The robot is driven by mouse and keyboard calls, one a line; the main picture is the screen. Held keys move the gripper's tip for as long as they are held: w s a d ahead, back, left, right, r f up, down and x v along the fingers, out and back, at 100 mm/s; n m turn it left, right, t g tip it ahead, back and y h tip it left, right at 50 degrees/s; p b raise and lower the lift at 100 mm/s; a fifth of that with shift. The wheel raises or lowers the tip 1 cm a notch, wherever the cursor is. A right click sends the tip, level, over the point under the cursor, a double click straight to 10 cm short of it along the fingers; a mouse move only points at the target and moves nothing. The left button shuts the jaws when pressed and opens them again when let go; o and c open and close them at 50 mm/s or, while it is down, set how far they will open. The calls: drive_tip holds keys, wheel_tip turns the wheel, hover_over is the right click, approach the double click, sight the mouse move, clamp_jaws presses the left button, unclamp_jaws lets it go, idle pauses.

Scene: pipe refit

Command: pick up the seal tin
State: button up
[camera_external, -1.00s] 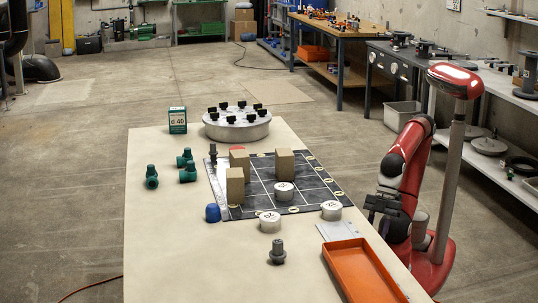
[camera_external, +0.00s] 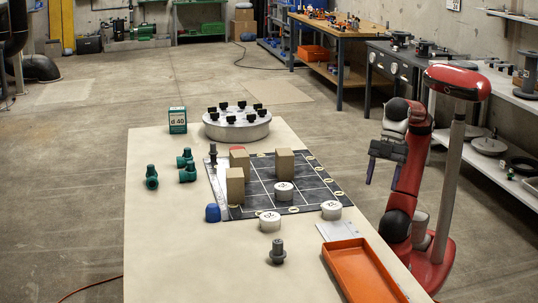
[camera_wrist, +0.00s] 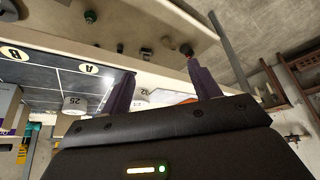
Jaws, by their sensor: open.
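Several short round white tins with dark markings stand on and beside the dark gridded mat (camera_external: 310,199): one tin (camera_external: 284,192) on the mat, one tin (camera_external: 331,210) at its near right corner, and one tin (camera_external: 270,222) at its near edge. I cannot tell which is the seal tin. In the wrist view a tin marked 25 (camera_wrist: 75,103) stands left of the fingers, and a tin marked 32 (camera_wrist: 141,95) shows between them. My gripper (camera_external: 383,181) is open and empty, raised beyond the table's right edge, apart from all tins.
Tan blocks (camera_external: 285,163) stand upright on the mat. An orange tray (camera_external: 362,272), a grey fitting (camera_external: 277,252) and a blue cap (camera_external: 213,213) are nearer. Green fittings (camera_external: 151,177), a box marked d 40 (camera_external: 177,121) and a round silver flange (camera_external: 237,129) stand left and behind.

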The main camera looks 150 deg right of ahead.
wheel_tip(320, 180, up, 8)
drive_tip(key=n+y+b, duration=0.1)
drive_tip(key=n+b, duration=0.1)
drive_tip(key=b, duration=0.2)
approach(332, 205)
drive_tip(key=x, duration=0.3)
drive_tip(key=b+x, duration=0.1)
drive_tip(key=x, duration=0.6)
drive_tip(key=shift+s+f+b, duration=0.1)
drive_tip(key=shift+b, duration=0.2)
drive_tip(key=c, duration=0.7)
drive_tip(key=shift+c, duration=0.2)
